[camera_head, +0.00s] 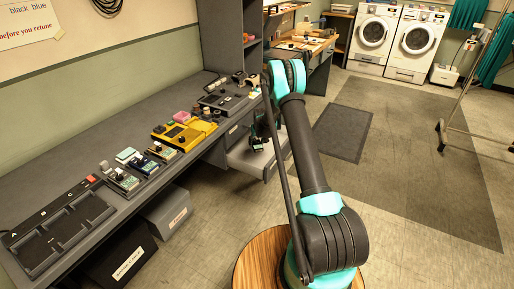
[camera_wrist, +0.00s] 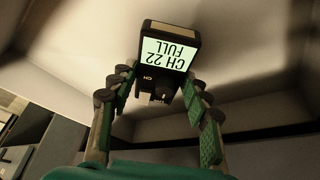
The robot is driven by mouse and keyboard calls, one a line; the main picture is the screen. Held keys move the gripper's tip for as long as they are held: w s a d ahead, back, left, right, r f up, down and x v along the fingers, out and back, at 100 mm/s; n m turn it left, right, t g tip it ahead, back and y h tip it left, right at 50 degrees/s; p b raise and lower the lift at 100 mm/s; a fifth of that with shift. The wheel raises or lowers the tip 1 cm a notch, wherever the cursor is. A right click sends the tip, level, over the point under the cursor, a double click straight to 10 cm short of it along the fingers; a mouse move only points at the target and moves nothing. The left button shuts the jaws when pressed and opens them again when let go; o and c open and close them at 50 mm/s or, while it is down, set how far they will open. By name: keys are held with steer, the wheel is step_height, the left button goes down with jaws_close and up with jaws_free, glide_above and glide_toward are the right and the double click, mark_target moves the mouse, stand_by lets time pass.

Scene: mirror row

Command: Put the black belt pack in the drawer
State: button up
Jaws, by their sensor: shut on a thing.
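The black belt pack (camera_wrist: 168,52) shows upside down in the wrist view, with a lit label reading "CH 22 FULL" and a small knob at its near end. My gripper (camera_wrist: 158,88) is shut on it, one green-padded finger on each side. In the head view the open drawer (camera_head: 271,166) sticks out from under the desk, and my gripper (camera_head: 254,142) is over it. Pale panels and a dark edge surround the pack in the wrist view. I cannot tell whether the pack touches the drawer's floor. The pack is not clear in the head view.
A grey shelf upright (camera_head: 222,45) stands behind the drawer. Boxes (camera_head: 168,211) sit under the desk. The floor to the right is open, with a dark mat (camera_head: 343,132).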

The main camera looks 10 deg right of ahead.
mark_target(257, 145)
steer(key=shift+f, duration=1.8)
steer(key=shift+f, duration=0.1)
steer(key=o, duration=1.3)
steer(key=shift+c, duration=0.2)
